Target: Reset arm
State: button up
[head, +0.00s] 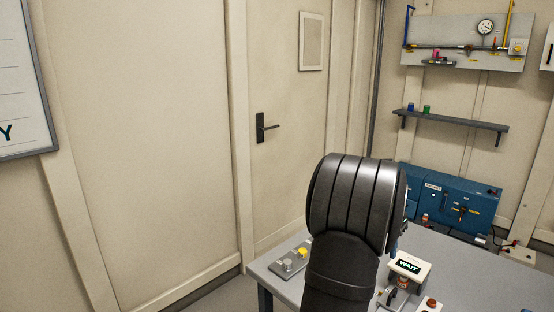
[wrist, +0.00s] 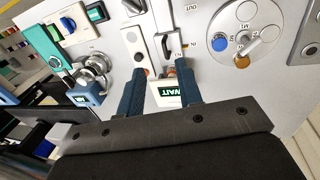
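My gripper (wrist: 161,73) shows in the wrist view with two dark blue fingers spread apart and nothing held between them. It points at a pale equipment surface (wrist: 208,78). A white box with a green "WAIT" display (wrist: 174,93) shows between the fingers. The same WAIT box (head: 410,267) sits on the table in the head view. A white switch plate (wrist: 138,40) and a lever in a slot (wrist: 166,42) lie just beyond the fingertips. In the head view my dark arm link hides my gripper.
A round dial plate (wrist: 243,32) lies right of the fingers; a teal block (wrist: 50,45) and a silver-and-blue fixture (wrist: 90,82) lie left. The table (head: 461,265) also bears a button panel (head: 290,262). A blue cabinet (head: 450,200) and shelf (head: 455,119) stand behind.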

jog(key=shift+d+f, duration=0.2)
jog(key=shift+f, duration=0.55)
jog(key=shift+d+f, duration=0.25)
jog(key=shift+f, duration=0.45)
jog(key=shift+d+f, duration=0.2)
jog(key=shift+f, duration=0.55)
